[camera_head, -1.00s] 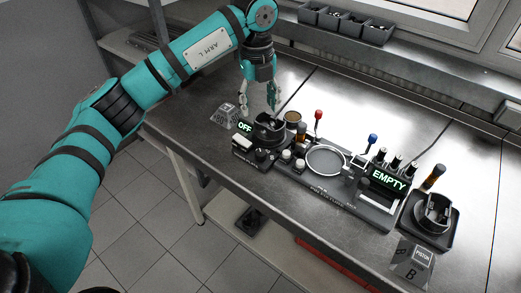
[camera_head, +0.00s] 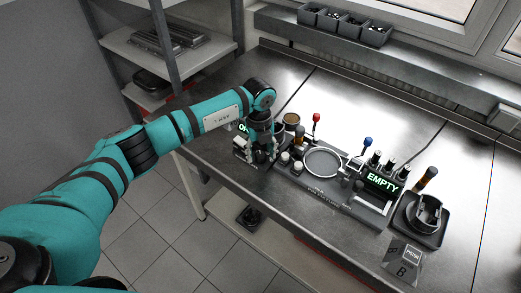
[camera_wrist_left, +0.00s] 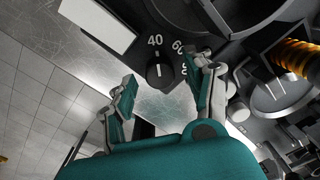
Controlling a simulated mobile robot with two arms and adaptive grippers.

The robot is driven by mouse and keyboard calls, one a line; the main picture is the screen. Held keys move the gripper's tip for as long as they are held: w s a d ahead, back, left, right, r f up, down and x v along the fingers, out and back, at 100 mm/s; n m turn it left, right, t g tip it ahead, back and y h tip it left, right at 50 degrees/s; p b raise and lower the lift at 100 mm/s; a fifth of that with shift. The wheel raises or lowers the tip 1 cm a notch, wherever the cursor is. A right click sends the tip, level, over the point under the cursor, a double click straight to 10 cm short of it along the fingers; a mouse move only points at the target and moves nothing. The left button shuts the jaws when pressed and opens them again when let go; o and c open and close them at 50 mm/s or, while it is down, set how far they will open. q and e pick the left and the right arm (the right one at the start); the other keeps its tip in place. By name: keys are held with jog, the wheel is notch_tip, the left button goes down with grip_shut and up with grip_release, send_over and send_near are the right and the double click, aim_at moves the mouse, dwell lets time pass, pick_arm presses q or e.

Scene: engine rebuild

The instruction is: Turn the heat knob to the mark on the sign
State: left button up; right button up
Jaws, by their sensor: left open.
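The heat knob (camera_wrist_left: 158,70) is a dark round dial with a white pointer line, in the left wrist view. The numbers 40 and 60 show on its panel, with part of another number at the right. The pointer is directed up toward the 40. My left gripper (camera_wrist_left: 160,98) is open, its fingers to either side of the knob and apart from it. In the head view my left gripper (camera_head: 262,155) is over the heater unit at the table's front left and hides the knob. A blank white plate (camera_wrist_left: 97,20) lies beside the dial; no mark on it is readable.
A fixture with a ring (camera_head: 323,163), red and blue levers and an EMPTY display (camera_head: 382,181) stands right of the heater. A piston stand (camera_head: 425,218) and a sign marked B (camera_head: 404,257) are farther right.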

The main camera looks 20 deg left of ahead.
pick_arm(q)
jog(key=shift+f, duration=0.25)
grip_shut()
dwell(0.3)
